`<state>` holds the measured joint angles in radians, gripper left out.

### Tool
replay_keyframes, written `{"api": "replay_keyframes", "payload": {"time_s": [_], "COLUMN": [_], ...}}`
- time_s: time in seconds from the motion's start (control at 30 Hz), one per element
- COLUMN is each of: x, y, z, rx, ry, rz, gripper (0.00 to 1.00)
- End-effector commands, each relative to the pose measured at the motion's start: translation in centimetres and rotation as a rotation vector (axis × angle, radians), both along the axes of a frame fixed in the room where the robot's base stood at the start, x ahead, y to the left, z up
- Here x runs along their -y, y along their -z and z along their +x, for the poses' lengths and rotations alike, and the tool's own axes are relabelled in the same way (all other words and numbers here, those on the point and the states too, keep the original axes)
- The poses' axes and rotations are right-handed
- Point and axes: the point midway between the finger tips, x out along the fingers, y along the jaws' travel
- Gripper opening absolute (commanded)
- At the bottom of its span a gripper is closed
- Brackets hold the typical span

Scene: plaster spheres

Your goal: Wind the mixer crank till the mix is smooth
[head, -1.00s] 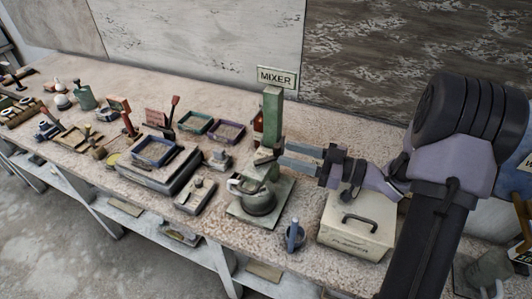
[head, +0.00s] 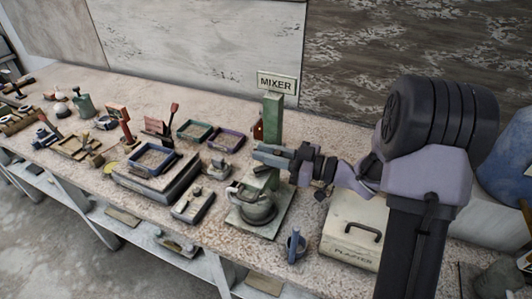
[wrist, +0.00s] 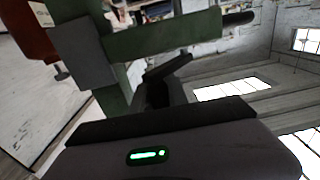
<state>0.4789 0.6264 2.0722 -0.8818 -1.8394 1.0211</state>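The mixer has a green post (head: 272,118) below the MIXER sign in the head view. A grey metal bowl (head: 257,211) stands on its base plate (head: 279,222); the mix inside cannot be made out. My gripper (head: 268,154) is at the post, above the bowl, reaching in from the right, and covers part of the mixer there. In the wrist view, a green bar (wrist: 165,36) with a dark grip (wrist: 238,19), apparently the crank, crosses above my gripper's dark body. Whether the fingers hold anything cannot be told.
A grey block (head: 194,202) and a blue tray (head: 153,158) are to the left. The bench's front strip is mostly clear.

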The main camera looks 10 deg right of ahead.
Motion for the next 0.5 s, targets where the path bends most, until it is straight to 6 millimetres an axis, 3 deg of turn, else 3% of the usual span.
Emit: {"api": "replay_keyframes", "payload": {"time_s": [0.17,0.5], "x": [-0.1,-1.2], "y": [-0.3,-0.7], "z": [0.2,1.0], "rx": [0.001,0.001], "ry": [-0.025,-0.363], "rz": [0.001,0.002], "gripper": [0.00,0.00]}}
